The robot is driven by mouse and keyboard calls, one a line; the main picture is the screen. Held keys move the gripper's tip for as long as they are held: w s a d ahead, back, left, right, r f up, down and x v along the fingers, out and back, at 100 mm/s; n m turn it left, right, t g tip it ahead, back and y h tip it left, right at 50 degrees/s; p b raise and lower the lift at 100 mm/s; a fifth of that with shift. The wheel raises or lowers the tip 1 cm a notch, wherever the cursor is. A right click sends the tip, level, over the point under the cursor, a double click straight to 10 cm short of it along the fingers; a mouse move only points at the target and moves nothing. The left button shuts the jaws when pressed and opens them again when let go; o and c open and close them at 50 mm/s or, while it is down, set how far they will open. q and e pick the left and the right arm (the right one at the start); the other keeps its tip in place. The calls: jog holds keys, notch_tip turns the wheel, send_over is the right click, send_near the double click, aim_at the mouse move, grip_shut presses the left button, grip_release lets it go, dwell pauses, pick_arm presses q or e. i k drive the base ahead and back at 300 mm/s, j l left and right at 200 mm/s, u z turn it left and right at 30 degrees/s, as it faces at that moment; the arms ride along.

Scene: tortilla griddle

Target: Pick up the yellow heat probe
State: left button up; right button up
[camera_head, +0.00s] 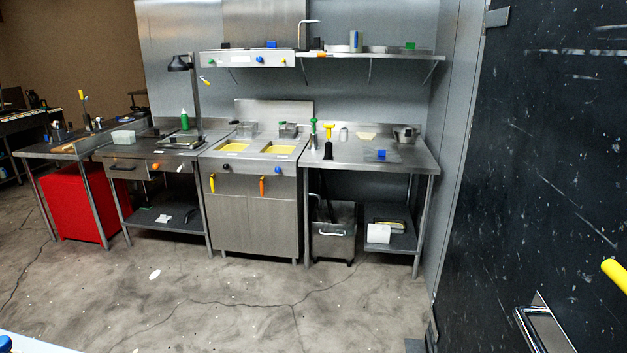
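Several yellow items show, and from this distance I cannot tell for sure which is the heat probe. A yellow-topped tool (328,131) with a dark lower part stands upright on the right steel table (405,163). A small yellow handle (212,183) hangs on the front of the steel fryer-like unit (275,220). A small yellow-tipped item (205,80) is below the wall shelf at left. A yellow rod end (614,274) shows at the right edge by the dark panel. Neither of my grippers is in view.
A green-topped tool (314,126) stands beside the yellow-topped one. A blue item (381,154) lies on the right table. A red cabinet (82,200) is at left. The dark scratched panel (540,150) fills the right side. The cracked floor (230,305) ahead is mostly clear.

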aim_at(328, 127)
jog(key=i, duration=1.7)
jog(key=i+u, duration=0.35)
jog(key=i, duration=1.45)
jog(key=l, duration=0.1)
